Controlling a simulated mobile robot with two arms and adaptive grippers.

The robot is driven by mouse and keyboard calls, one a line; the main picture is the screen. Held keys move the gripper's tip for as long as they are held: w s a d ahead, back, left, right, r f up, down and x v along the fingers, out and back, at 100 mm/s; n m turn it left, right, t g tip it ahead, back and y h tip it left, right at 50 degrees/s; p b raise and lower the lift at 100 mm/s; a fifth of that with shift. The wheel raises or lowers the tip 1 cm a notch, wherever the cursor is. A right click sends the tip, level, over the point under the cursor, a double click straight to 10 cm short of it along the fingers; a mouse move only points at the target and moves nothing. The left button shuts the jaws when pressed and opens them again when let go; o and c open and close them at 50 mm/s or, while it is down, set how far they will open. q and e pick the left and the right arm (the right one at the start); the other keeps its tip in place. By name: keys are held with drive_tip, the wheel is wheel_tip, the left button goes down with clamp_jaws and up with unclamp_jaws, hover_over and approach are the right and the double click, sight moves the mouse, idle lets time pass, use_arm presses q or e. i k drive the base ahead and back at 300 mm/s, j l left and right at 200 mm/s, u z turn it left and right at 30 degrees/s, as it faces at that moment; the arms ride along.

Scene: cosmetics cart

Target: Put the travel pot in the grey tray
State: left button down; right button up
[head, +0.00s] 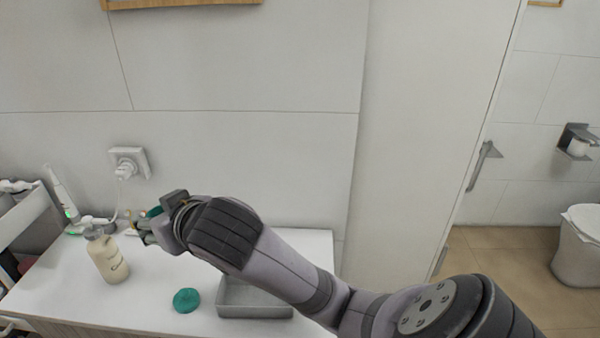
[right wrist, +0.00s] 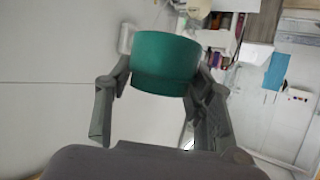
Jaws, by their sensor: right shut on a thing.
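The travel pot, a teal round pot (right wrist: 165,63), is between the fingers of my right gripper (right wrist: 163,82) in the right wrist view. The gripper is shut on it. In the head view my right gripper (head: 148,222) is above the back of the white top, and only a little of the teal pot (head: 155,212) shows behind the fingers. The grey tray (head: 255,312) is on the white top at the front right, partly hidden by my right arm. The gripper and pot are to the left of the tray and higher. My left gripper is not in view.
A teal round piece (head: 186,300) lies just left of the tray. A cream pump bottle (head: 108,258) stands farther left. An electric toothbrush (head: 62,196) stands at the back left, near a wall socket (head: 130,162). The white top (head: 150,298) is clear between bottle and teal piece.

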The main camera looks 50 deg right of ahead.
sight(257, 300)
drive_tip(key=j+z, duration=0.1)
drive_tip(key=z, duration=0.3)
drive_tip(key=i+j+z, duration=0.1)
drive_tip(key=z, duration=0.3)
drive_tip(key=j+z, duration=0.2)
drive_tip(key=z, duration=0.15)
drive_tip(key=j+z, duration=0.15)
drive_tip(key=z, duration=0.25)
drive_tip(key=j+z, duration=0.2)
drive_tip(key=j, duration=0.25)
drive_tip(key=k+j+z, duration=0.1)
drive_tip(key=j+z, duration=0.15)
drive_tip(key=j, duration=0.25)
drive_tip(key=j+z, duration=0.2)
drive_tip(key=j, duration=0.25)
drive_tip(key=k+j+z, duration=0.2)
drive_tip(key=j, duration=0.25)
drive_tip(key=k+j, duration=0.1)
drive_tip(key=j, duration=0.25)
